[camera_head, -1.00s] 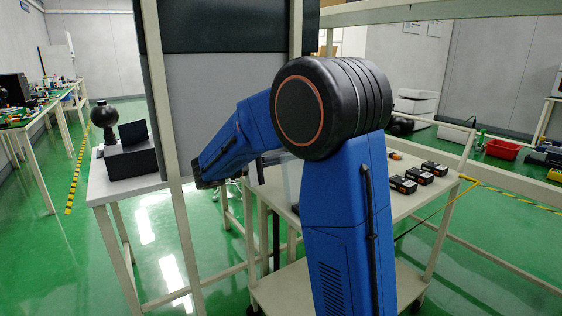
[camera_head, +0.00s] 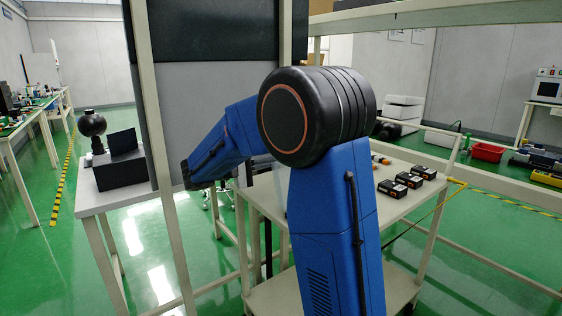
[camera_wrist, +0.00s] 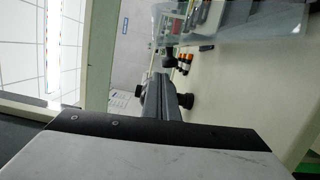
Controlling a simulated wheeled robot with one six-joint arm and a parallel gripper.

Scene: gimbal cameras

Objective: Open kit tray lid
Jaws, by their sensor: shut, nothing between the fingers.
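A clear, see-through tray or box (camera_wrist: 255,22) with several small items inside shows at the top right of the wrist view, which is turned on its side. I cannot tell its lid from its walls. My gripper (camera_wrist: 163,80) reaches out from the bottom of the wrist view, its grey fingers together with nothing between them. It appears a little apart from the clear tray, beside it. In the head view my blue arm hides most of the tray, and my gripper is hidden there.
A cart (camera_head: 393,200) holds several black boxes (camera_head: 408,180) at its right. A white table (camera_head: 92,196) with a black box and a round black object (camera_head: 92,124) stands at the left. Pale upright posts (camera_head: 150,130) and an upper beam (camera_head: 440,14) frame the space around my arm.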

